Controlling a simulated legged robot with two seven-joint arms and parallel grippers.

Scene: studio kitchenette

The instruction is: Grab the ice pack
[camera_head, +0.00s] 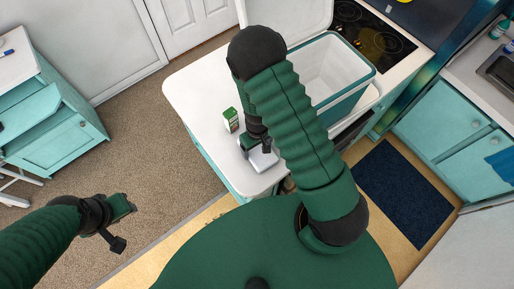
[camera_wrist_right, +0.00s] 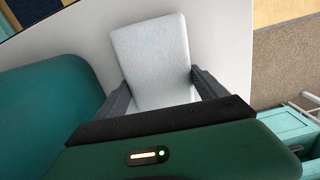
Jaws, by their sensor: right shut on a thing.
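The ice pack (camera_wrist_right: 152,52) is a pale white-blue flat block with rounded corners. In the head view the ice pack (camera_head: 264,160) lies at the near end of the white counter, partly hidden by my right gripper (camera_head: 257,149). In the right wrist view my right gripper (camera_wrist_right: 160,88) has one finger on each side of the ice pack and is shut on it. My left gripper (camera_head: 122,222) is empty, out over the carpet at the left; its two fingers stand apart.
An open teal and white cooler (camera_head: 335,75) stands on the white counter (camera_head: 190,90) behind my right arm. A stove (camera_head: 372,35) is at the back. A teal cabinet (camera_head: 60,130) stands at the left.

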